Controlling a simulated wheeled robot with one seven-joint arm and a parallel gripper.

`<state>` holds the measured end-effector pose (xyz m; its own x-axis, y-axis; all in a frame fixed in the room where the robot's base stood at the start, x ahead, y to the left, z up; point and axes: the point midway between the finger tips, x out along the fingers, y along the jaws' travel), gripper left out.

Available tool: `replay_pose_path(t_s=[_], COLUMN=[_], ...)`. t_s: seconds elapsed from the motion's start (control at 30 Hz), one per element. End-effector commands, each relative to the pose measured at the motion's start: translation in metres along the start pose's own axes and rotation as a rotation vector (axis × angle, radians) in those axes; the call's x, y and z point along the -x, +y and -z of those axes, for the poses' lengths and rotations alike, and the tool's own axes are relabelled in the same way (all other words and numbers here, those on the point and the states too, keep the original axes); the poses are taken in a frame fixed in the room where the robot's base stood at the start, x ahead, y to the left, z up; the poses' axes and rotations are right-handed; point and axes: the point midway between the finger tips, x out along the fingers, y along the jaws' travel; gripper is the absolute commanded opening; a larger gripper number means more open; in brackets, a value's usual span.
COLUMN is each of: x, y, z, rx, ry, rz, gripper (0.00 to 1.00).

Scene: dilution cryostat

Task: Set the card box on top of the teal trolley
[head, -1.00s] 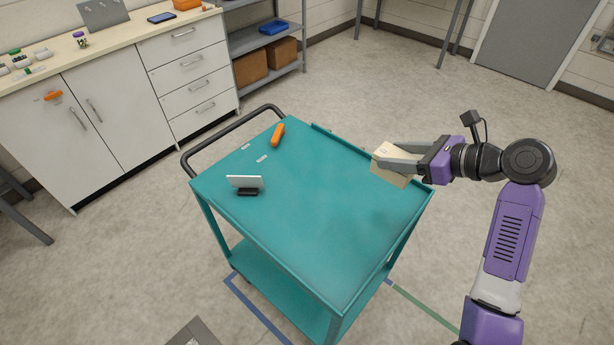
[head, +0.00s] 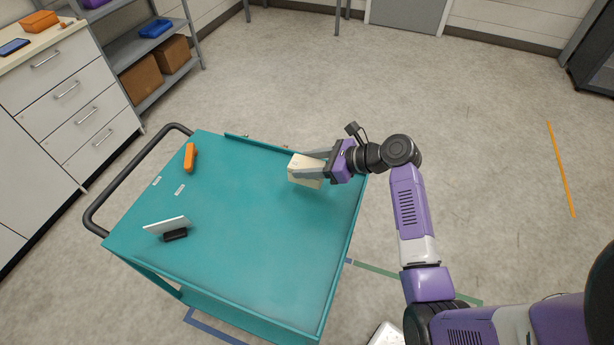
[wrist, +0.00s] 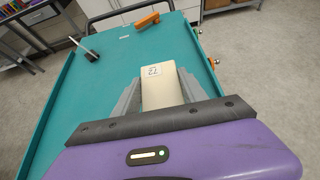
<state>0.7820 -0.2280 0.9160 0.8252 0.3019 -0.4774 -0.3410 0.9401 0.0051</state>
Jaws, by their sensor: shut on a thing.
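The card box (head: 304,171) is cream coloured and held between the fingers of my gripper (head: 312,170). I cannot tell whether the underside of the box touches the trolley top (wrist: 85,105). My gripper is shut on the box.
An orange tool (head: 190,157) and a white panel on a dark stand (head: 168,226) are on the trolley top. A black handle (head: 120,180) runs along its left end. The middle of the top is clear. Drawers (head: 75,100) and a shelf (head: 160,60) stand at left.

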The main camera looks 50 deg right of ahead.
Motion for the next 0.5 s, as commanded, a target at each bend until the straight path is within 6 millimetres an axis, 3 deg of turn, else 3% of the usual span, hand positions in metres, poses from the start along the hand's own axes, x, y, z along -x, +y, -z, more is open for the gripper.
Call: replay_pose_path(t_s=[0.5], x=[-0.028], y=[0.001], z=[0.047], rx=[0.001], ry=[0.001], rz=[0.0], gripper=[0.03])
